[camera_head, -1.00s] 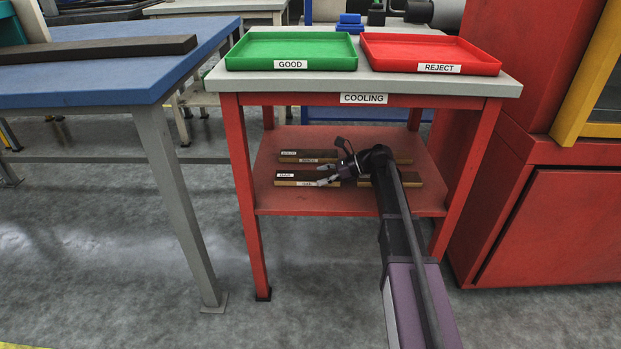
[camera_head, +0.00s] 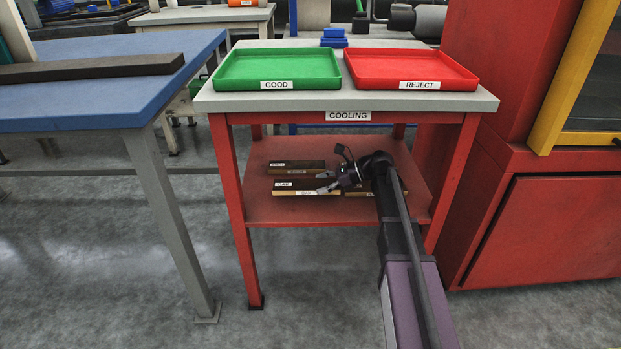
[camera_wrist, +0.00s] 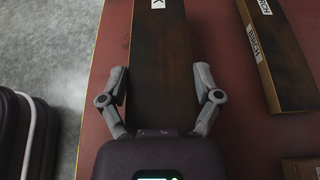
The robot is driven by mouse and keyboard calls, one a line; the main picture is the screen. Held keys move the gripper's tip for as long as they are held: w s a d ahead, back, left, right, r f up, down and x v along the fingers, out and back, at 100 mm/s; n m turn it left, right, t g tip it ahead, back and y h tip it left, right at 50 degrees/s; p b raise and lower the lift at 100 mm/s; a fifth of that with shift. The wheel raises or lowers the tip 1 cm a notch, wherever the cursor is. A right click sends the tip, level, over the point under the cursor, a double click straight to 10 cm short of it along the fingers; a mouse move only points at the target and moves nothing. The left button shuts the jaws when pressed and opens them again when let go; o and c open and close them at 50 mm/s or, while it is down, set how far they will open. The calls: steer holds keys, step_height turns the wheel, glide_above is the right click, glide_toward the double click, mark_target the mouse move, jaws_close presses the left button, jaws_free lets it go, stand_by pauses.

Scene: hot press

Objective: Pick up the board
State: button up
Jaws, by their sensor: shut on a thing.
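A dark brown board with a white label ending in K (camera_wrist: 158,60) runs up the middle of the wrist view. It is the front left board (camera_head: 290,189) on the cooling table's lower shelf in the head view. My gripper (camera_head: 328,182) has its fingers on both long sides of the board's near end, also in the wrist view (camera_wrist: 162,86). It is shut on that board. I cannot tell whether the board touches the shelf. Another board, labelled BIRCH (camera_wrist: 272,50), lies apart to the right in the wrist view, and behind in the head view (camera_head: 296,168).
The red lower shelf (camera_head: 270,210) sits under a grey tabletop with a green GOOD tray (camera_head: 278,69) and a red REJECT tray (camera_head: 410,69). Another board (camera_head: 357,191) is partly hidden by my arm. Table legs flank the shelf; a red cabinet (camera_head: 545,230) stands right.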

steer(key=s+d, duration=0.5)
steer(key=s+d+r, duration=0.1)
steer(key=s+d, duration=0.1)
steer(key=s, duration=0.1)
steer(key=shift+s+d+p, duration=0.2)
steer(key=shift+s+p, duration=0.05)
steer(key=shift+p, duration=0.15)
step_height(320, 180, up, 12)
steer(key=p, duration=1.2)
steer(key=shift+s+f, duration=0.1)
steer(key=shift+s, duration=0.05)
